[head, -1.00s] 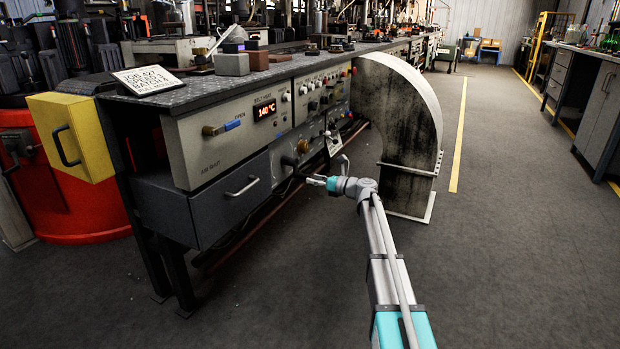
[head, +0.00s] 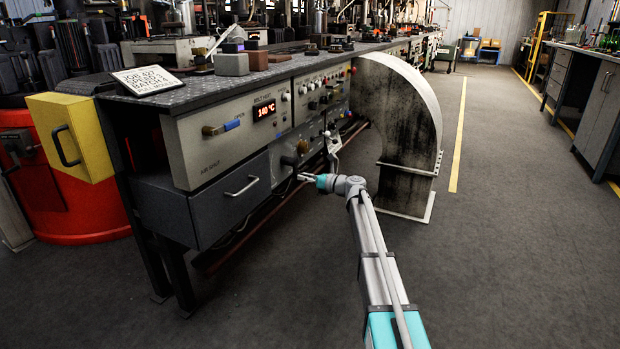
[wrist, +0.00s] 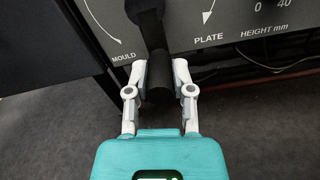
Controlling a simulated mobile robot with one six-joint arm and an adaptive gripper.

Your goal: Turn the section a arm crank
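A black crank (wrist: 150,28) hangs down from a grey panel marked MOULD and PLATE in the wrist view. Its lower end is a dark cylindrical handle (wrist: 157,85). My gripper (wrist: 161,72) is open, with one white finger on each side of this handle. A gap shows at the right finger; the left finger is very close, and I cannot tell whether it touches. In the head view my gripper (head: 305,177) is at the bench front, low by the control panel. The crank is too small and dark there to make out clearly.
A grey drawer (head: 225,195) with a metal handle is left of my gripper. A large stained curved guard (head: 400,125) stands close on the right. The bench top (head: 190,95) overhangs above. Open floor (head: 520,250) lies to the right.

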